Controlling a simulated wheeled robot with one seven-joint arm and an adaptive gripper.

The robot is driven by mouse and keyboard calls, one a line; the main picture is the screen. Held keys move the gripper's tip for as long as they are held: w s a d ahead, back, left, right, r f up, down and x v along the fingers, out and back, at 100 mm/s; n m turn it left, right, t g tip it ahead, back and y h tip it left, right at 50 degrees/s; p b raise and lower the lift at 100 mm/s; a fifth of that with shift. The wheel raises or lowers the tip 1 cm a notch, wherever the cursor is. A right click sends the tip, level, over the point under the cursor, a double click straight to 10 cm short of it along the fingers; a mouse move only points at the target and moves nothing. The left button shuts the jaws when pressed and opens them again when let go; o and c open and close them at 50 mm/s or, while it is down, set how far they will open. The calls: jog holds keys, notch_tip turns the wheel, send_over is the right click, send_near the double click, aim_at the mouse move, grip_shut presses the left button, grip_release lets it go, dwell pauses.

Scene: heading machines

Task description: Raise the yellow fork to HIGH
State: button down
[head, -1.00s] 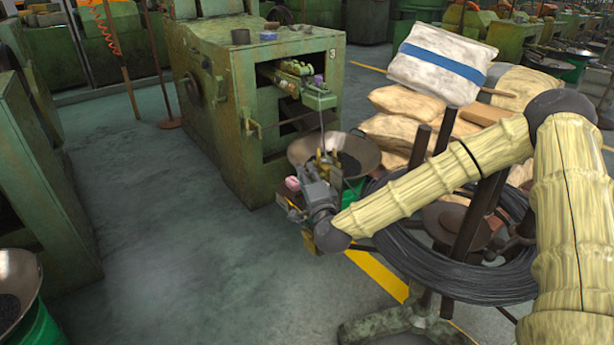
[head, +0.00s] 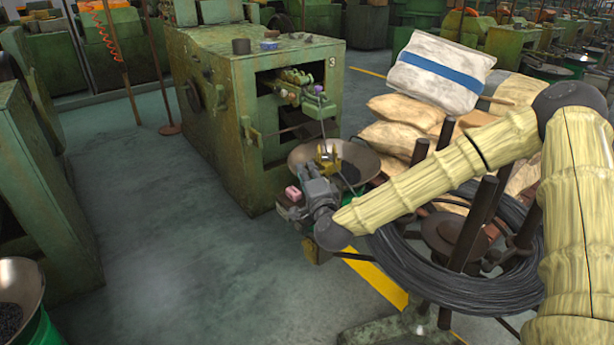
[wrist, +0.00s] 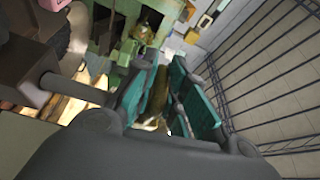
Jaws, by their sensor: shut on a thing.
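The yellow fork (head: 328,157) shows just beyond my gripper in the head view, in front of the wide metal pan. My gripper (head: 322,178) is at the front of the green machine, partly hidden by its own wrist. In the wrist view my gripper (wrist: 158,100) has its teal-padded fingers closed around a dull yellow-brown bar (wrist: 158,92), which looks like part of the fork. The fork's lower part is hidden, and I cannot read any HIGH mark.
The green machine (head: 245,110), marked 3, stands behind. The pan (head: 365,165) is close to my gripper. A black wire coil (head: 440,275) on a stand lies under my arm. Sacks (head: 440,75) are piled at the back right.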

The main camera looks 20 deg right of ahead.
jog(key=shift+w+r, duration=0.1)
jog(key=shift+r, duration=0.3)
jog(key=c, duration=1.8)
grip_release()
jog(key=shift+r, duration=0.1)
jog(key=shift+o, duration=0.2)
jog(key=shift+s+f, duration=0.2)
jog(key=shift+s, duration=0.2)
jog(key=s, duration=1.1)
jog(key=shift+s+a+f, duration=0.2)
jog(key=shift+f, duration=0.25)
